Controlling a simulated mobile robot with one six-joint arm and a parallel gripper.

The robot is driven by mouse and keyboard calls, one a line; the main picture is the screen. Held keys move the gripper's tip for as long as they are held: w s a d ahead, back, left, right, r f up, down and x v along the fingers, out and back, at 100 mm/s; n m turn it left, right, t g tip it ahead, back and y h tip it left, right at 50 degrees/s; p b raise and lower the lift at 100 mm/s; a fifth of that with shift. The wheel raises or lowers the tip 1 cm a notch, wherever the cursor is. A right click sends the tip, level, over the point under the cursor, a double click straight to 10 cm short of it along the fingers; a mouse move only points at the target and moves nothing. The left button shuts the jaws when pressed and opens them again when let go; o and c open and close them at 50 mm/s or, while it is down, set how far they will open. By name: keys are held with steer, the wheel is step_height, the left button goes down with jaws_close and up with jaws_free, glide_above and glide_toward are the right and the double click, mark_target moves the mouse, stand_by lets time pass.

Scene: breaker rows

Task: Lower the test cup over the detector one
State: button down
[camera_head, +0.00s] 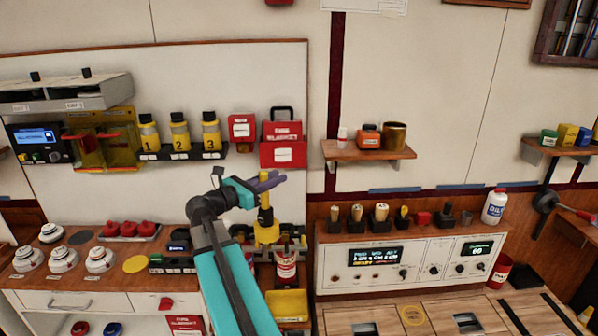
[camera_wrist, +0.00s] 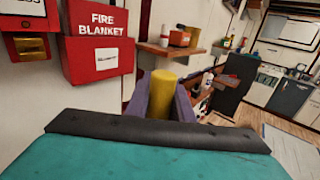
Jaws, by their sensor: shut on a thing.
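My gripper (camera_head: 268,182) is shut on the upright yellow handle of the test cup (camera_head: 266,234); the handle also shows between my purple fingers in the wrist view (camera_wrist: 162,95). The cup has a dark band below the fingers and a wider yellow lower part. It hangs or stands at a dark rack; I cannot tell whether it touches it. Three labelled white round detectors (camera_head: 28,258), (camera_head: 63,260) and (camera_head: 99,260) sit on the left bench, well left of my gripper. Their labels are too small to read, so detector one is not certain.
Another white detector (camera_head: 51,232) sits behind the labelled ones. A yellow disc (camera_head: 135,263), red blocks (camera_head: 127,230) and a dark device (camera_head: 179,241) lie between them and my arm. A red-and-white can (camera_head: 286,262) and a yellow tray (camera_head: 288,304) are near the cup.

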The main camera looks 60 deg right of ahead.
steer(key=w+a+f+n+t, duration=0.2)
steer(key=w+a+f+t, duration=0.3)
steer(key=a, duration=0.7)
steer(key=w+a+f+n+t, duration=0.3)
steer(key=w+a, duration=0.5)
steer(key=a, duration=0.4)
steer(key=w+a+f+n+t, duration=0.25)
steer(key=w+a+f, duration=0.3)
steer(key=a, duration=0.65)
steer(key=a+f+n+t+y+b, duration=0.3)
steer(key=a+f+t+b, duration=0.2)
steer(key=a+f+b, duration=0.8)
steer(key=a+f, duration=0.4)
steer(key=a, duration=0.1)
steer(key=shift+w, duration=0.15)
steer(key=shift+t, duration=0.25)
